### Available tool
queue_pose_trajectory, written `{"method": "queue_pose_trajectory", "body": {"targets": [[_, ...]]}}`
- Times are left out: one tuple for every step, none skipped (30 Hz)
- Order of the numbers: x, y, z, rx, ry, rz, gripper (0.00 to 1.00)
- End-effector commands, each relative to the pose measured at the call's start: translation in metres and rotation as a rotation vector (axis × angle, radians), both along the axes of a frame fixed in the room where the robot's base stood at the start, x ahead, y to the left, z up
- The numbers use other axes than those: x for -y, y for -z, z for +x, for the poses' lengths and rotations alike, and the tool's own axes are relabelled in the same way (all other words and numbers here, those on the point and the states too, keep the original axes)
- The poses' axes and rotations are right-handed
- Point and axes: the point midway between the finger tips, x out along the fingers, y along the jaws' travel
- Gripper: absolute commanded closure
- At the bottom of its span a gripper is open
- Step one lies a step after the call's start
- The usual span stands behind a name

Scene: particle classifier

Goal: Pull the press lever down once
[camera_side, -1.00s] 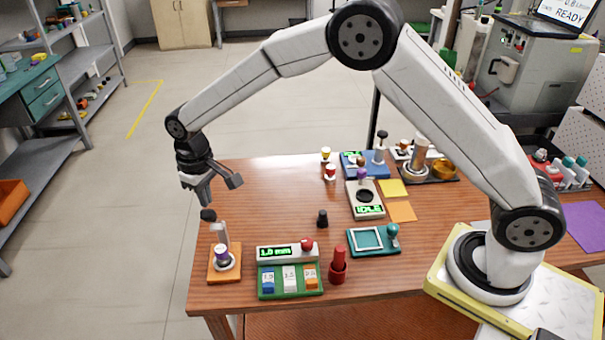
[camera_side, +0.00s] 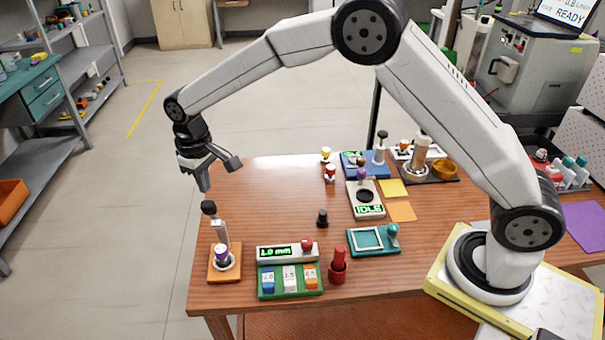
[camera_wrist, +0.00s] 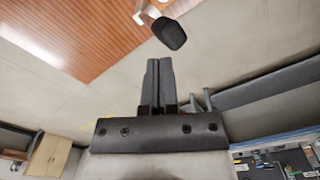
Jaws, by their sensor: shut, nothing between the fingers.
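The press (camera_side: 225,273) has an orange base and stands at the table's front left corner. Its grey lever (camera_side: 220,232) slants up and left to a black knob (camera_side: 209,207). A small cup with a purple band (camera_side: 222,252) sits in a white ring on the base. My gripper (camera_side: 204,188) is shut and empty, pointing down just above the knob, with a small gap visible. In the wrist view, the closed fingertips (camera_wrist: 158,64) lie close to the black knob (camera_wrist: 168,33), apart from it. The press base is out of the wrist view.
A readout box showing 1.0 mm (camera_side: 287,252), with a green tray (camera_side: 290,293) in front, stands right of the press. A red holder (camera_side: 338,270) and a black peg (camera_side: 322,218) are farther right. The table behind the press is clear.

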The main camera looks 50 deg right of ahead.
Motion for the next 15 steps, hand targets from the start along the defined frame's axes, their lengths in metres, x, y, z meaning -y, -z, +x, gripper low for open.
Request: {"method": "queue_pose_trajectory", "body": {"targets": [[0.000, -0.004, 0.000, 0.001, 0.000, 0.000, 1.00], [0.000, -0.005, 0.000, 0.001, 0.000, 0.000, 1.00], [0.000, -0.008, 0.000, 0.002, 0.000, 0.001, 1.00], [0.000, -0.009, 0.000, 0.002, 0.000, 0.001, 1.00], [0.000, -0.011, 0.000, 0.002, 0.000, 0.001, 1.00], [0.000, -0.013, 0.000, 0.002, 0.000, 0.001, 1.00], [0.000, -0.015, 0.000, 0.002, 0.000, 0.001, 1.00], [0.000, -0.016, 0.000, 0.001, 0.000, 0.000, 1.00], [0.000, -0.019, 0.000, 0.001, 0.000, 0.000, 1.00], [0.000, -0.020, 0.000, 0.001, 0.000, 0.000, 1.00], [0.000, -0.022, 0.000, 0.001, 0.000, 0.000, 1.00], [0.000, -0.025, 0.000, 0.002, 0.000, 0.001, 1.00], [0.000, -0.026, 0.000, 0.002, 0.000, 0.001, 1.00], [0.000, -0.028, 0.000, 0.002, 0.000, 0.001, 1.00], [0.000, -0.030, 0.000, 0.002, 0.000, 0.001, 1.00]]}}
